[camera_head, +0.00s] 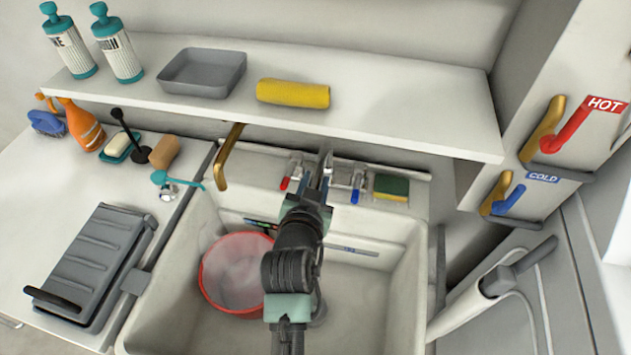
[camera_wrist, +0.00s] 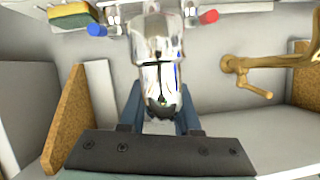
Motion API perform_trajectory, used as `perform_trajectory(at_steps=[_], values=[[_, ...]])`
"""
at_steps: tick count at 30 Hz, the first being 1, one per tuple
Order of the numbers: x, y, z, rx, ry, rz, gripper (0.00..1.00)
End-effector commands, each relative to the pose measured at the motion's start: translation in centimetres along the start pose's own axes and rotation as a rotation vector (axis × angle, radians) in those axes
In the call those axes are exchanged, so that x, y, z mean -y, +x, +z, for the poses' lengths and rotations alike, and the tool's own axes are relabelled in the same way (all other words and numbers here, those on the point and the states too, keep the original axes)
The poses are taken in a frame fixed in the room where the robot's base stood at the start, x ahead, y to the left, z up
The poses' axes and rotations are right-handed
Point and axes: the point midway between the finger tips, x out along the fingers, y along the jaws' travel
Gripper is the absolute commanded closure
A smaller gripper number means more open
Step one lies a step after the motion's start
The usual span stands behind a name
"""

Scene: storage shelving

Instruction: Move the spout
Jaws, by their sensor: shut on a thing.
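The chrome spout (camera_wrist: 160,55) hangs down the middle of the wrist view, between the blue fingers of my gripper (camera_wrist: 160,118). The fingers are shut on it near its lower end. In the head view my gripper (camera_head: 322,190) reaches over the back of the sink to the faucet, between the red-marked handle (camera_head: 289,172) and the blue-marked handle (camera_head: 357,186). My arm and gripper hide most of the spout there.
A red-rimmed bowl (camera_head: 228,272) sits in the white sink (camera_head: 375,300), left of my arm. A brass hook-shaped fitting (camera_head: 228,158) stands left of the faucet. A shelf (camera_head: 400,98) overhangs behind. A sponge (camera_head: 391,187) lies right of the faucet.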

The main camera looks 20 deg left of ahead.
Motion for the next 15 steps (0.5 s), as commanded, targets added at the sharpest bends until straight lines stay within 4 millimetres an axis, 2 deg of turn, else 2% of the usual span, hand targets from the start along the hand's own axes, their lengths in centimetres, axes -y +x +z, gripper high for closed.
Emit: perform_trajectory(at_steps=[4,5,9,15], values=[[-0.06,0.01,0.18,0.004,-0.002,0.002,1.0],[-0.06,0.01,0.18,0.004,-0.002,0.002,0.65],[-0.03,0.01,0.13,0.003,-0.002,0.001,0.4],[0.0,0.0,0.05,0.001,-0.001,0.001,0.39]])
